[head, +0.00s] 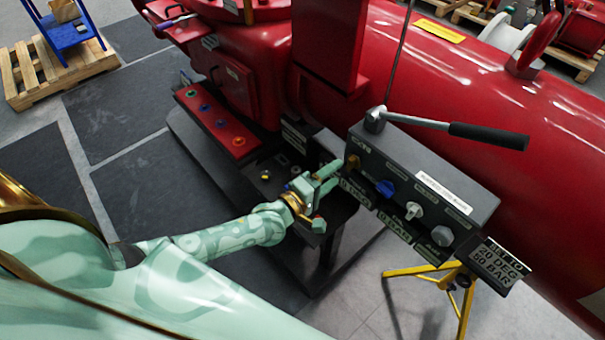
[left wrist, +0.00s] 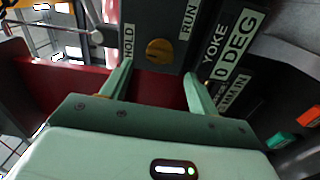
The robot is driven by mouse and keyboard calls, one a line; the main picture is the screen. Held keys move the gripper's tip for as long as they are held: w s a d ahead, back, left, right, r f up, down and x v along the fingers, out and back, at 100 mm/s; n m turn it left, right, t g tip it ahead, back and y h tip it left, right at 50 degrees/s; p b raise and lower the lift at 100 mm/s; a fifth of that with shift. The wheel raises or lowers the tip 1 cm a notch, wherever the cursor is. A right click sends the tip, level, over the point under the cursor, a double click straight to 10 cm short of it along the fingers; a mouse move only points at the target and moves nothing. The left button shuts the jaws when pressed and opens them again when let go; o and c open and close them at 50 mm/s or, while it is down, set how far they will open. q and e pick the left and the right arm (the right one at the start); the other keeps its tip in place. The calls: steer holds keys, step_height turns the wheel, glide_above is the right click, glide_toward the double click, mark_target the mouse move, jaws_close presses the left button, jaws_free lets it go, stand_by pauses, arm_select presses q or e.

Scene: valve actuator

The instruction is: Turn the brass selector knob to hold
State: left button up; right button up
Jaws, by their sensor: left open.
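The brass selector knob (head: 352,161) is on the left end of the dark grey control box (head: 420,180). In the left wrist view the round brass knob (left wrist: 159,50) sits between a HOLD label (left wrist: 129,41) on the left and a RUN label (left wrist: 188,19) on the right. Which label it points at is unclear. My left gripper (head: 331,179) is in front of the box, close to the knob. In the left wrist view my left gripper (left wrist: 158,73) is open, its fingertips on either side just short of the knob, with nothing between them. My right gripper is not in view.
Beside the brass knob are a blue knob (head: 385,188), a pale knob (head: 413,210) and a grey knob (head: 442,236). A lever with a black handle (head: 488,135) reaches over the box. A large red pipe (head: 500,100) lies behind. A yellow stand (head: 463,300) is below.

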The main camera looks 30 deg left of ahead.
arm_select(q)
steer(key=v, duration=1.2)
steer(key=shift+p, duration=0.3)
steer(key=s+a+f+m+g+y, duration=0.25)
steer(key=s+f+m, duration=0.25)
steer(key=f, duration=0.5)
steer(key=s+a+f+m+g+y+b, duration=0.1)
steer(key=s+a+f+m+g, duration=0.4)
steer(key=f, duration=0.4)
steer(key=s+a+f+m+g+y, duration=0.25)
steer(key=s+f+m, duration=0.3)
steer(key=f, duration=0.45)
steer(key=s+d+f+g, duration=0.2)
steer(key=s+f, duration=0.1)
steer(key=s, duration=0.3)
steer(key=s+d+f+m+g+b, duration=0.1)
steer(key=s+d+f+g, duration=0.1)
steer(key=s, duration=0.5)
steer(key=s+d+f+m+g+b, duration=0.1)
steer(key=s+d+f+g, duration=0.1)
steer(key=s+f, duration=0.2)
steer(key=shift+s+f, duration=0.4)
steer(key=shift+s, duration=0.8)
